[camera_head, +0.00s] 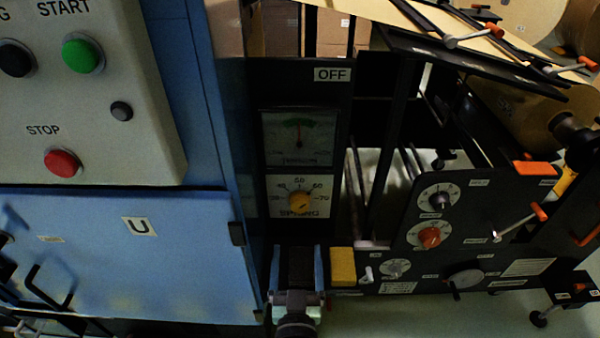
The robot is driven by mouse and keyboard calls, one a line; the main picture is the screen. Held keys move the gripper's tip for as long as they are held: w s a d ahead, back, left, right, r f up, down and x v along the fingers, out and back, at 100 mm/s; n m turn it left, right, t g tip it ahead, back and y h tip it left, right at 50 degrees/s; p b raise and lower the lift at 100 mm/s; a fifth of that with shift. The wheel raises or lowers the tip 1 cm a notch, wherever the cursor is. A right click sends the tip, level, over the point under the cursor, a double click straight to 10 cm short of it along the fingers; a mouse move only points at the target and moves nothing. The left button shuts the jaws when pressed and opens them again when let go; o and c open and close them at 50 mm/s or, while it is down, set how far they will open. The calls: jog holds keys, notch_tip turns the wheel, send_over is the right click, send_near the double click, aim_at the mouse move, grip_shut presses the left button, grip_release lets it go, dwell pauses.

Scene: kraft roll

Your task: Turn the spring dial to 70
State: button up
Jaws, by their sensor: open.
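The knob's pointer is too small to read. My gripper (297,254) is below the dial, its two blue-edged fingers pointing up toward it. The fingers are apart, with a dark gap between them and nothing held. The gripper looks clear of the knob; its distance in depth is hard to tell.
A gauge (298,138) with a green arc sits above the dial, under an OFF label (332,74). A yellow block (343,267) stands right of my gripper. A blue cabinet (110,255) is at left. A black panel with an orange knob (429,237) is at right.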

aim_at(299, 207)
jog(key=w+b, duration=0.2)
jog(key=w, duration=0.1)
jog(key=w+b, duration=0.2)
jog(key=w, duration=0.2)
jog(key=w+b, duration=0.3)
jog(key=w, duration=0.1)
jog(key=shift+w+d+f, duration=0.15)
jog(key=shift+w+f, duration=0.1)
jog(key=shift+f, duration=0.15)
jog(key=shift+w+r, duration=0.15)
jog(key=shift+w, duration=0.5)
grip_shut()
jog(key=shift+r, duration=0.1)
